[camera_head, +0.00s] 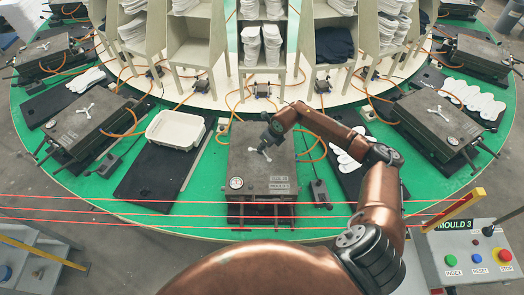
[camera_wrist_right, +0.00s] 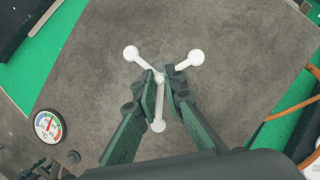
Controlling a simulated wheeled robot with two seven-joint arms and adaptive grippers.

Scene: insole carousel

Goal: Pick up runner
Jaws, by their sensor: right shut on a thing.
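The runner (camera_wrist_right: 158,125) is a white three-armed piece with round ends, lying at the top of the grey middle mould (camera_head: 262,172). My right gripper (camera_wrist_right: 162,80) is over the mould with its fingers closed around the runner's centre. The three round ends stick out beyond the fingers in the right wrist view. In the head view the gripper (camera_head: 270,140) partly covers the runner. I cannot tell whether the runner is clear of the mould's surface. My left gripper is not in view.
Other moulds stand at left (camera_head: 88,125) and right (camera_head: 436,122), each with a white runner on top. A white tray (camera_head: 176,130) lies left of the middle mould, white insoles (camera_head: 349,160) to its right. Red beams cross in front. A control box (camera_head: 470,255) is at front right.

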